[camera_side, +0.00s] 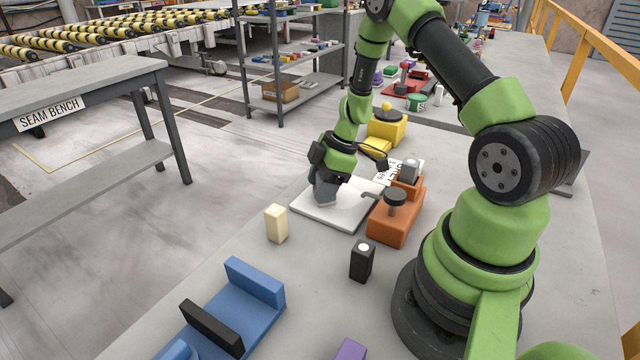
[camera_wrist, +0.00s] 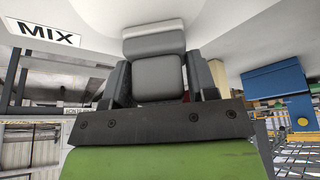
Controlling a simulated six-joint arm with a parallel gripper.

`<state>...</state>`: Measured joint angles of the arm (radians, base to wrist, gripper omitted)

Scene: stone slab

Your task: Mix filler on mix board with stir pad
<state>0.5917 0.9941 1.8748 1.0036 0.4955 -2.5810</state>
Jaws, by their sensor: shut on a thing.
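The mix board (camera_side: 308,216) is a flat white plate on the grey slab, in the middle of the side view. A "MIX" label shows in the wrist view (camera_wrist: 45,32). My gripper (camera_side: 327,192) points down over the board's left part. It is shut on the stir pad (camera_wrist: 157,75), a grey block with a lighter lower section, held between the jaws. The pad's end is at the board surface; I cannot tell whether it presses on it. The filler is hard to make out: only a faint pale patch (camera_side: 347,199) shows beside the gripper.
An orange fixture with a black knob (camera_side: 396,220) stands close right of the board. A cream block (camera_side: 276,223) and a black block (camera_side: 362,262) stand in front. A blue cradle (camera_side: 255,285) is nearer the camera. A yellow fixture (camera_side: 387,130) stands behind.

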